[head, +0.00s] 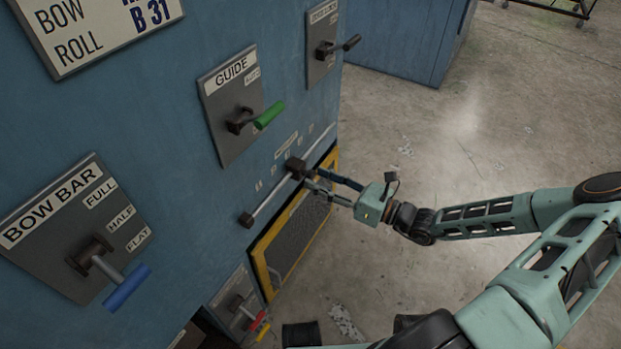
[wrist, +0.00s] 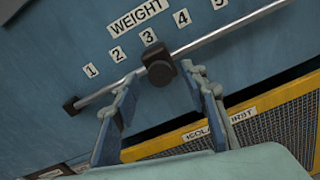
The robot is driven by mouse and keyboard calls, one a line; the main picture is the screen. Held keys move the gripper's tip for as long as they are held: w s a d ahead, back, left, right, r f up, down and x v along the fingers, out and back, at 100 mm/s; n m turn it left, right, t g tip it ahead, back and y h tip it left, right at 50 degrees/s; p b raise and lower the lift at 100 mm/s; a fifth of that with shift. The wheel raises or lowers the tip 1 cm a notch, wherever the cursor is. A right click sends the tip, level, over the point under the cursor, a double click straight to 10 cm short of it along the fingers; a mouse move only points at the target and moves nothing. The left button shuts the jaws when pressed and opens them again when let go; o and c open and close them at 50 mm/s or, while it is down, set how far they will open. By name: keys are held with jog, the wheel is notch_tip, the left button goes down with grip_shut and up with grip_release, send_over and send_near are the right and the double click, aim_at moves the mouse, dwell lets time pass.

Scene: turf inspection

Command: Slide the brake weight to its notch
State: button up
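The brake weight is a dark block (wrist: 159,68) on a slanting metal rod (wrist: 225,38). In the wrist view it sits just below the label 3 of the WEIGHT scale (wrist: 149,36). In the head view the weight (head: 296,166) is on the rod (head: 270,196) on the blue panel. My gripper (head: 312,178) is right at the weight. In the wrist view my gripper (wrist: 160,78) is open, with one finger to the left of the weight and one to the right. Whether the fingertips reach past the weight's front is unclear.
A dark end stop (wrist: 70,104) closes the rod's lower left end. A yellow-framed mesh guard (head: 262,270) lies below the rod. The GUIDE lever with a green handle (head: 269,115) is above, and the BOW BAR lever with a blue handle (head: 127,287) is lower left.

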aim_at(313, 177)
jog(key=shift+x, duration=1.6)
grip_shut()
